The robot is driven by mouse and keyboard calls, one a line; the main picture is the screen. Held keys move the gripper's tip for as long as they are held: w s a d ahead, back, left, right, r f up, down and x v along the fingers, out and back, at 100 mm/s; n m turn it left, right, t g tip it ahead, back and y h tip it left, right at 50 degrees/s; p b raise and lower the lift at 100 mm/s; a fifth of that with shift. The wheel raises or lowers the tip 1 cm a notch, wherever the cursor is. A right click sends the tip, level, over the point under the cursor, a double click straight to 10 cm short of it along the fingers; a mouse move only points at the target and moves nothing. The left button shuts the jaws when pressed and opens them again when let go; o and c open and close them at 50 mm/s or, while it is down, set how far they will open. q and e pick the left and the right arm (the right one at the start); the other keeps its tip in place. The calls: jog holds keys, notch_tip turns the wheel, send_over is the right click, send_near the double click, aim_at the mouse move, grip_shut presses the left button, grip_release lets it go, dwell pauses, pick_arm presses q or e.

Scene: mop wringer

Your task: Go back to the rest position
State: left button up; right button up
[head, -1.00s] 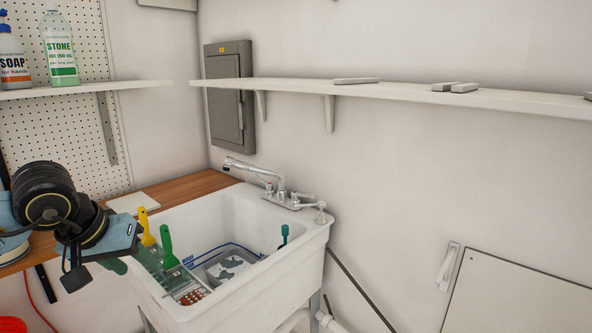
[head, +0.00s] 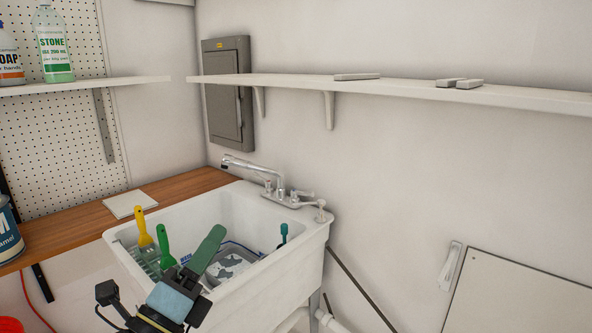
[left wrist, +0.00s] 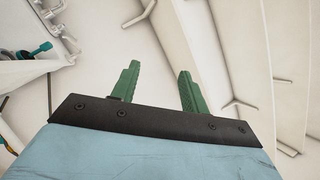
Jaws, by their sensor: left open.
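My left gripper (head: 208,252) is in front of the white sink in the head view, its green fingers pointing up and to the right across the sink's opening. In the left wrist view its two green fingers (left wrist: 158,80) stand well apart with nothing between them, so it is open and empty. It hides part of the sink's front and some of what lies inside. My right gripper is not in view.
The white sink (head: 313,243) holds a yellow-handled tool (head: 144,228), a green-handled tool (head: 165,246) and a teal-handled one (head: 283,233). A faucet (head: 280,190) stands at its back. A wooden counter (head: 80,225) runs left. A long shelf (head: 400,88) crosses the wall above.

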pick_arm(q)
jog(key=s+a+f+n+g+y, duration=0.2)
jog(key=a+f+n+g+y, duration=0.15)
jog(key=f+n, duration=0.35)
jog(key=s+a+f+n+g+y, duration=0.2)
jog(key=a+f+n+y, duration=0.15)
jog(key=f+n, duration=0.3)
jog(key=s+a+f+n+g+y, duration=0.3)
jog(key=f+n+y, duration=0.1)
jog(key=f+n, duration=0.3)
jog(key=s+f+n+g+h, duration=0.1)
jog(key=s+f+n+g, duration=0.3)
jog(key=s+f, duration=0.3)
jog(key=s+f+n+g+h, duration=0.1)
jog(key=s+f+n+g, duration=0.3)
jog(key=s, duration=0.6)
notch_tip(320, 180, down, 24)
jog(key=g, duration=0.2)
jog(key=s+a+f+m+g, duration=0.1)
jog(key=s+a+f, duration=0.1)
jog(key=s+f, duration=1.4)
jog(key=shift+s+f+y, duration=0.25)
jog(key=shift+s+y, duration=0.05)
jog(key=shift+s, duration=0.55)
